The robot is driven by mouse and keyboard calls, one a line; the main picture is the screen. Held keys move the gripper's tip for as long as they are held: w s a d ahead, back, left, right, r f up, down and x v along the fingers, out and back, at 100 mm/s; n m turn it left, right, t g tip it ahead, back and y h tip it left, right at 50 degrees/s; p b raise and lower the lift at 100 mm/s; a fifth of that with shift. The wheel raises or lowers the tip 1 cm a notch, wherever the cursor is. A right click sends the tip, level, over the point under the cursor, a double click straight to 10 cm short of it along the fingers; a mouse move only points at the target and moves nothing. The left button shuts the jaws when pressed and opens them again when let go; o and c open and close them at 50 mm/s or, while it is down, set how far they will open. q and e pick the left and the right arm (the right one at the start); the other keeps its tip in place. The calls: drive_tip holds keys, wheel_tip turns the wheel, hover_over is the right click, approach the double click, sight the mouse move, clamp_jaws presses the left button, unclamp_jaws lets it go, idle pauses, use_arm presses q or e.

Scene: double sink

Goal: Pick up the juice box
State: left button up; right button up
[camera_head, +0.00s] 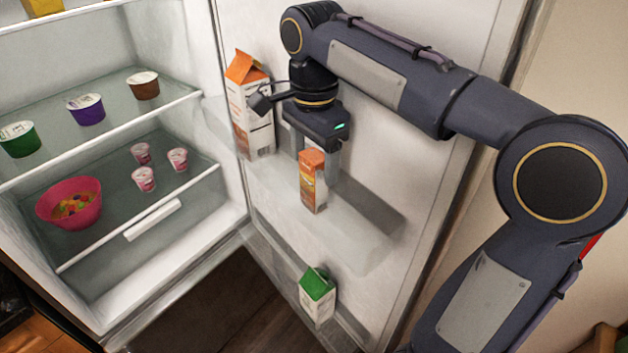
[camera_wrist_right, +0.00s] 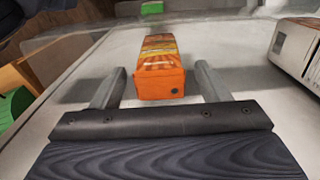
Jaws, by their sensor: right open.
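The juice box (camera_head: 313,182) is a small upright orange carton on the middle shelf of the open fridge door. My right gripper (camera_head: 318,157) is just above it, pointing down, with its fingers apart. In the right wrist view, the orange end of the juice box (camera_wrist_right: 160,84) shows between the two open fingers of my right gripper (camera_wrist_right: 160,72). I see a gap on each side of the box there. My left gripper is in neither view.
A taller white and orange carton (camera_head: 250,110) stands left of the juice box on the same door shelf. A green-topped carton (camera_head: 318,293) stands on the lower door shelf. The fridge shelves hold several cups and a pink bowl (camera_head: 70,205). The door shelf right of the box is clear.

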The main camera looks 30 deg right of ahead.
drive_tip(key=c, duration=1.5)
drive_tip(key=shift+r, duration=0.1)
